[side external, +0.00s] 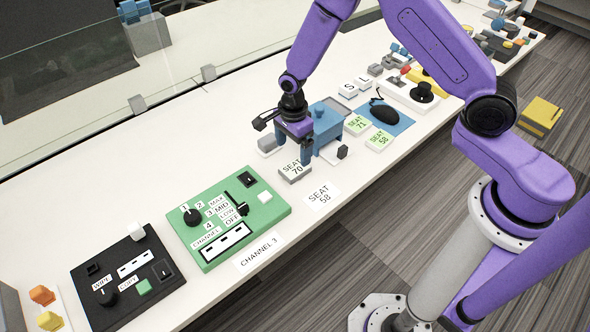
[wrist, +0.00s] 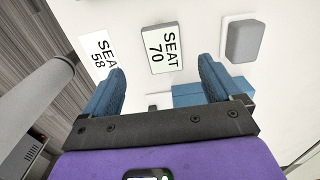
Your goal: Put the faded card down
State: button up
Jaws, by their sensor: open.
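The pale SEAT 70 card (side external: 294,171), a white-topped block with grey sides, lies on the white table; it looks like the faded one. It also shows in the wrist view (wrist: 160,48), flat and just beyond my fingertips. My gripper (side external: 304,150) is above the table, behind the card in the side view. In the wrist view my gripper (wrist: 163,78) has its blue fingers spread wide with no card between them. Two pale green cards, SEAT 71 (side external: 356,124) and SEAT 58 (side external: 379,140), lie farther right.
A blue block-like fixture (side external: 327,117) stands close beside my gripper. A flat SEAT 58 label (side external: 320,194) is at the table's front edge. A green control panel (side external: 228,217) and black panel (side external: 127,279) lie left.

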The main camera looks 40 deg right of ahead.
aim_at(292, 170)
jog(key=shift+w+f, duration=0.2)
jog(key=shift+f, duration=3.85)
jog(key=c, duration=1.2)
jog(key=shift+r, duration=0.1)
jog(key=shift+c, duration=0.2)
